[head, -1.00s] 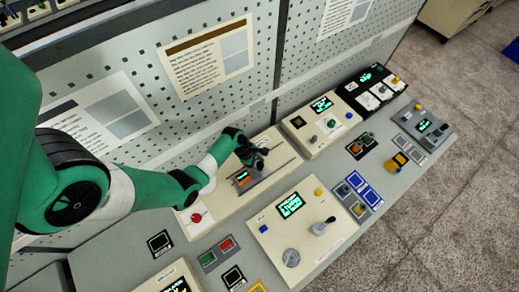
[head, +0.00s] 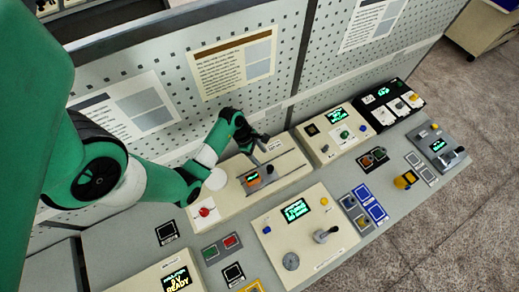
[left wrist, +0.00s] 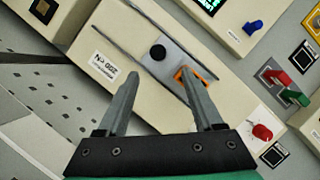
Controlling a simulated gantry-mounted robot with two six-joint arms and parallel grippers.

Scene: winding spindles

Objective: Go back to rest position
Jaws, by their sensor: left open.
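My left gripper (head: 260,143) is open and empty above the cream slider panel (head: 225,203) in the head view. In the left wrist view, the two fingers of my left gripper (left wrist: 159,76) are spread apart over the same panel (left wrist: 110,45). My right gripper is in neither view.
A red button (head: 204,211) is at the panel's near-left end. A cream box with a lever (head: 322,236) stands in front, and another cream box (head: 345,135) is to the right. A perforated wall (head: 180,85) rises close behind.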

